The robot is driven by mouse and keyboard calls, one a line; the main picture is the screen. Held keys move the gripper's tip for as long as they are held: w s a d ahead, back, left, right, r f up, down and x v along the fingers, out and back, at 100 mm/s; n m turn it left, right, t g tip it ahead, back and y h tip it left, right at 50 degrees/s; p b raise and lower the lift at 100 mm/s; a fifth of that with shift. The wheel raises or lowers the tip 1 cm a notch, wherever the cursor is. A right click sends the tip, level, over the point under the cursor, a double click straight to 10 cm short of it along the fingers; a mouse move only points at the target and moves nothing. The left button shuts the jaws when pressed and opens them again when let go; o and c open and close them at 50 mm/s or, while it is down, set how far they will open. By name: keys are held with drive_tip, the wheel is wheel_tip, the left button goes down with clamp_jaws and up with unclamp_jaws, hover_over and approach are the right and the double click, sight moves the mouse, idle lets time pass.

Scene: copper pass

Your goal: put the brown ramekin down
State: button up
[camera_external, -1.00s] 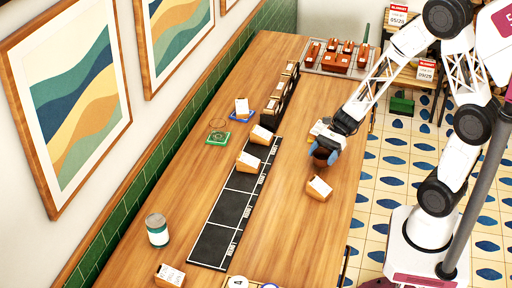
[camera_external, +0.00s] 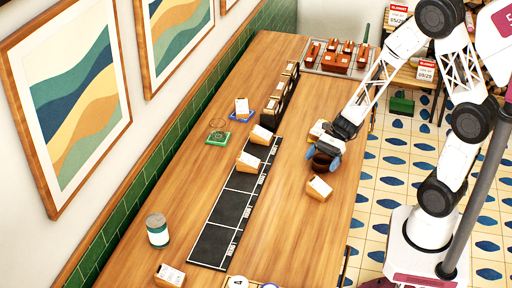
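The brown ramekin (camera_external: 322,163) is at the right side of the wooden table, between the blue fingertips of my gripper (camera_external: 325,154). My gripper points down and looks shut on it. The fingers and hand hide part of the ramekin. It is at or very near the tabletop; I cannot tell whether its base touches.
A can (camera_external: 157,230) stands front left. Bare wood lies around.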

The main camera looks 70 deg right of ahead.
drive_tip(key=shift+r, duration=0.2)
drive_tip(key=shift+v, duration=6)
drive_tip(key=shift+s+a, duration=0.1)
drive_tip(key=shift+s+a+r+n+g, duration=0.1)
drive_tip(key=shift+a+r+n+g, duration=0.2)
drive_tip(key=shift+a+r+n, duration=0.15)
drive_tip(key=s+a+r+n+g+h, duration=0.1)
drive_tip(key=s+a+r+n+h, duration=0.5)
drive_tip(key=n, duration=0.4)
drive_tip(key=s+a+r+n+h, duration=0.6)
drive_tip(key=a+r+n, duration=0.1)
drive_tip(key=r+n, duration=0.3)
drive_tip(key=shift+a+n+g+h, duration=0.35)
drive_tip(key=shift+n+g+h, duration=0.05)
drive_tip(key=shift+n, duration=0.25)
